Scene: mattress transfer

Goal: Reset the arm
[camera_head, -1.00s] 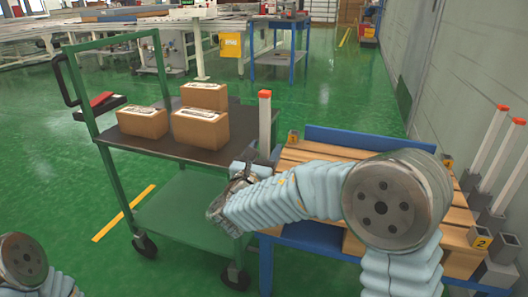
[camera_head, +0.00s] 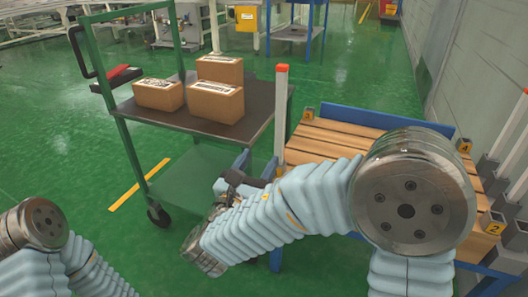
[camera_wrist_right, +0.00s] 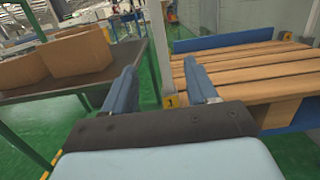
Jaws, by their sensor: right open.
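My right arm reaches in from the lower right in the head view. Its gripper (camera_head: 256,166) is just in front of the cart's near right corner, beside the wooden slatted pallet. In the right wrist view, its two blue fingers (camera_wrist_right: 160,84) stand apart with nothing between them, so it is open and empty. My left arm (camera_head: 45,240) shows at the lower left of the head view, but its gripper is out of frame.
A green cart (camera_head: 185,175) carries several cardboard boxes (camera_head: 215,102) on its dark top. The slatted pallet (camera_head: 335,142) rests on a blue frame (camera_head: 385,119). A red-tipped white post (camera_head: 281,115) stands between them. Green floor (camera_head: 60,145) is clear at left.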

